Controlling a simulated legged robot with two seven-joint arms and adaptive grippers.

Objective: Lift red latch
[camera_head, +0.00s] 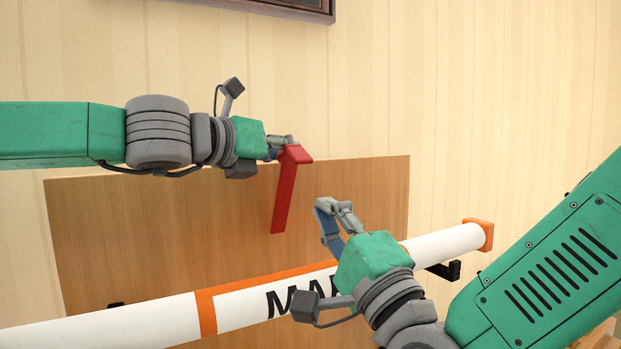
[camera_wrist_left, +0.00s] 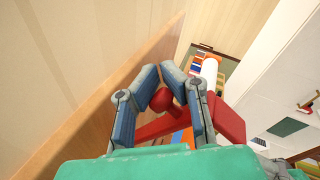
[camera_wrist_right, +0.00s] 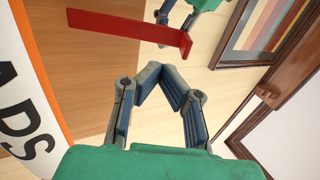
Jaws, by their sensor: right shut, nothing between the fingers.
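The red latch (camera_head: 288,188) is a long flat bar with a bent upper end, hanging at a slant in front of the wooden panel. My left gripper (camera_head: 281,143) is at its upper end. In the left wrist view a rounded red part (camera_wrist_left: 162,99) shows between the left fingers; whether they grip it is unclear. In the right wrist view the latch (camera_wrist_right: 125,26) lies beyond the right fingertips (camera_wrist_right: 162,70).
The wooden panel (camera_head: 150,225) stands against the striped wall. A white tube with orange bands (camera_head: 110,325) crosses in front, below the latch, held by a black bracket (camera_head: 440,270). My right gripper overlaps the tube in the head view. A picture frame (camera_wrist_right: 262,42) hangs above.

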